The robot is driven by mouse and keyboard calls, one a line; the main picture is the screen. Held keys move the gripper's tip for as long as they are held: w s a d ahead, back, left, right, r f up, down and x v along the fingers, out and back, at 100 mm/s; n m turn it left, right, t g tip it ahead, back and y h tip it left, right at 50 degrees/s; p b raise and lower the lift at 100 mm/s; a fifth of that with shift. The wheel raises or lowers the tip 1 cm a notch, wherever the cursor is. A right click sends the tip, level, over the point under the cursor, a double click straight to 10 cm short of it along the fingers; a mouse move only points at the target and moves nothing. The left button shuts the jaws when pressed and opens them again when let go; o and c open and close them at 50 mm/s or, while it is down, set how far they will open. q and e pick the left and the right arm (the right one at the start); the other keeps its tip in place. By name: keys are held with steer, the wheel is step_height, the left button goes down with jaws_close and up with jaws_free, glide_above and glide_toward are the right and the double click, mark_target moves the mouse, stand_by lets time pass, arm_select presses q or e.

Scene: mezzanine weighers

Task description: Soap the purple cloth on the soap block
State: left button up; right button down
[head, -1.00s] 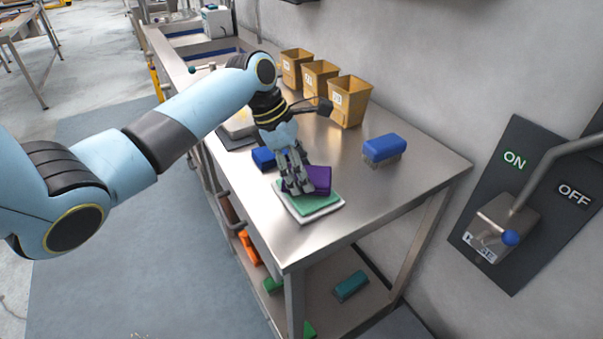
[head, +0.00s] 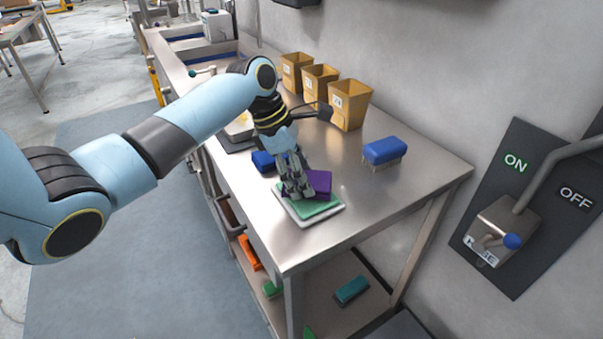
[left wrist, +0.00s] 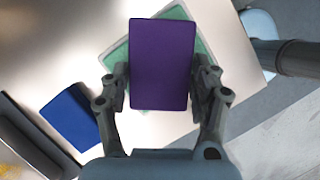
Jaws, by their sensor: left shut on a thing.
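The purple cloth (head: 320,183) is a flat block-like piece at my left gripper (head: 295,188), which is shut on it. In the left wrist view the purple cloth (left wrist: 162,65) lies between the two fingers of my left gripper (left wrist: 163,85). The green soap block (head: 313,207) is directly under the cloth on a pale tray (head: 322,214). Its green edges also show around the cloth in the left wrist view (left wrist: 117,56). I cannot tell whether cloth and soap touch. My right gripper is out of view.
A blue block (head: 263,161) lies close behind the tray. A blue brush (head: 384,150) stands to the right on the steel table (head: 390,195). Several tan bins (head: 349,104) line the wall. An ON/OFF lever box (head: 503,228) is on the wall at right. The table's front corner is clear.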

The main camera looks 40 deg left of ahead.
mark_target(312, 179)
arm_select(q)
steer(key=shift+f, duration=0.4)
stand_by(1.1)
steer(key=shift+f+p, duration=0.1)
steer(key=shift+p, duration=0.55)
stand_by(1.0)
stand_by(0.3)
steer(key=shift+r, duration=0.2)
step_height(312, 179, up, 5)
steer(key=p, duration=0.7)
steer(key=shift+r+p, duration=0.55)
steer(key=shift+r, duration=0.35)
